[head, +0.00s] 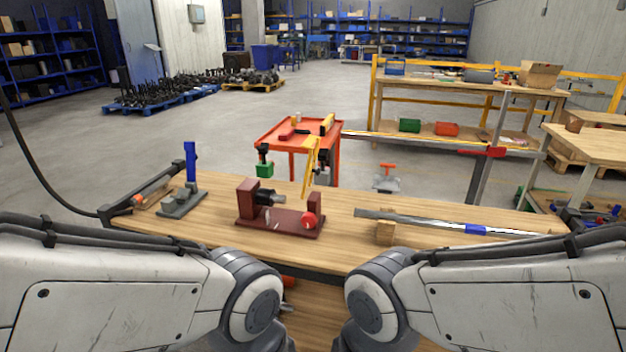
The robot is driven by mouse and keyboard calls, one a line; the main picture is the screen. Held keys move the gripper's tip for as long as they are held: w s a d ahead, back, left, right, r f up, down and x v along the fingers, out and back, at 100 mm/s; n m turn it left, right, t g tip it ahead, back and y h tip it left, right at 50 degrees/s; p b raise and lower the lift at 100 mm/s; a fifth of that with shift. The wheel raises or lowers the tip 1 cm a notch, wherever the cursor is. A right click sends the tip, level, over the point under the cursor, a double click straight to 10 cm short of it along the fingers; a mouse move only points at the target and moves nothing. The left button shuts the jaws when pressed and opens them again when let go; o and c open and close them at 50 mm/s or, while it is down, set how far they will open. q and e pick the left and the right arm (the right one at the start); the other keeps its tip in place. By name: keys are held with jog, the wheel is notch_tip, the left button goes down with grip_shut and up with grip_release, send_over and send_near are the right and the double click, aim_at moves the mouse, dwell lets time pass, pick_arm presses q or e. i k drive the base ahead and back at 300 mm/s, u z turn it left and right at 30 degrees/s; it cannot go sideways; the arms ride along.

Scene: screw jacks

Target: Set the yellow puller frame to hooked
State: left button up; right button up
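The yellow puller frame (310,166) is a narrow, upright, slightly slanted yellow piece near the back edge of the wooden bench. It stands behind a dark red fixture (281,222), which has a black cylinder (268,198) on its left block and a bright red knob (309,220) at its right. I cannot tell whether the frame touches the fixture or whether it is hooked on anything. My two white and grey arms come in from the lower left and lower right. Neither gripper shows in the head view.
A grey device with a blue handle (190,163) stands at the bench's left. A long metal bar with a blue sleeve (475,229) rests over a wooden block (385,233) at the right. A red cart (270,131) stands behind. The bench's front middle (335,250) is bare.

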aim_at(310, 170)
jog(key=z, duration=0.3)
jog(key=i, duration=1.05)
jog(key=u, duration=0.4)
